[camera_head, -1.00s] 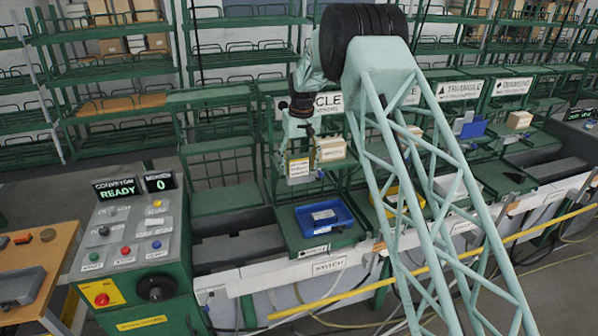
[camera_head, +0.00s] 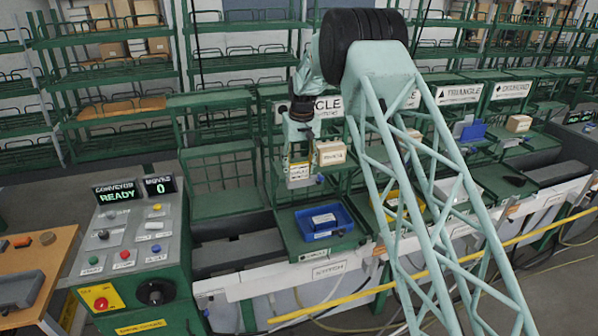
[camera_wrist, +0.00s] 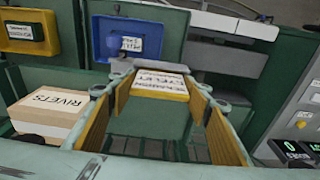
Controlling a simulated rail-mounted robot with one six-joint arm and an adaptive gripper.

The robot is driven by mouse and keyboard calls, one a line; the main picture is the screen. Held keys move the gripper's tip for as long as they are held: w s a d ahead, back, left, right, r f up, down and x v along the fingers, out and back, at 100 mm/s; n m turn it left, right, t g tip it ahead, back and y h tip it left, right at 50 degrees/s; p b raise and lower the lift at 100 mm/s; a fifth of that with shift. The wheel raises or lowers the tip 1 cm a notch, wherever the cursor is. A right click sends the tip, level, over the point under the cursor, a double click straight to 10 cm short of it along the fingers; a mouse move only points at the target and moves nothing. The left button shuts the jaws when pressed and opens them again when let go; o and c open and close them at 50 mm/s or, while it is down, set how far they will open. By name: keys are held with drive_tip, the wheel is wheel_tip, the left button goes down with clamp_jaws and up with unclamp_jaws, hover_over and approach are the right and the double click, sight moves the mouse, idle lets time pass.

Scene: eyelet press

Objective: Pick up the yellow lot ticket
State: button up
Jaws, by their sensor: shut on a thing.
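My gripper (camera_wrist: 158,100) is shut on the yellow lot ticket (camera_wrist: 160,84), a white printed card with a yellow edge. The ticket lies between the far ends of the two tan-padded fingers in the wrist view. In the head view my gripper (camera_head: 300,161) and the ticket (camera_head: 299,172) hang upright above the bench, behind and a little left of the blue tray (camera_head: 325,235). The ticket is clear of the tray. Its lettering is too small to read surely.
A box marked RIVETS (camera_wrist: 45,115) stands close to my gripper; it also shows in the head view (camera_head: 331,153). A yellow tray (camera_wrist: 30,32) is beside the blue one. The control console (camera_head: 135,245) reads READY and 0.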

drive_tip(key=shift+r, duration=0.15)
drive_tip(key=shift+r+b, duration=0.45)
drive_tip(key=shift+r, duration=0.95)
drive_tip(key=shift+s+r, duration=0.1)
drive_tip(key=s+d+r+b, duration=0.1)
drive_tip(key=s+d+b, duration=0.1)
drive_tip(key=s, duration=1.3)
drive_tip(key=shift+s+d+r+b, duration=0.3)
drive_tip(key=shift+d+b, duration=0.05)
drive_tip(key=shift+b, duration=0.35)
drive_tip(key=shift+f, duration=0.1)
